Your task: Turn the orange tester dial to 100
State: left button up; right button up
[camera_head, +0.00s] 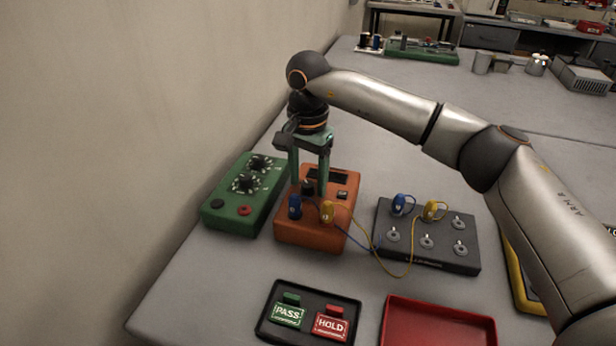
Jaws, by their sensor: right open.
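The orange tester (312,236) stands on the grey table, with a dark display (327,176) near its back. Its small black dial (308,187) shows between the green fingers of my right gripper (309,184). The right gripper points down over the tester from above. Its fingers are open, one on each side of the dial; I cannot tell whether they touch it. The dial's setting and any number on the display are too small to read. My left gripper is out of view.
A green box (219,210) with two knobs stands close left of the tester. Blue (294,207) and yellow (327,211) plugs on the tester lead by wires to a black terminal board (444,250). A PASS/HOLD tray (308,289) and red tray (440,308) lie in front.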

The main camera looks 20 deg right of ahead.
grip_shut()
dwell(0.4)
dwell(0.4)
jog(key=m, duration=0.3)
jog(key=shift+r+m+p, duration=0.1)
jog(key=shift+m+p, duration=0.2)
jog(key=shift+m, duration=0.1)
jog(key=m, duration=0.4)
jog(key=shift+m, duration=0.3)
jog(key=m, duration=0.4)
jog(key=shift+m+p, duration=0.3)
jog(key=shift+m, duration=1.4)
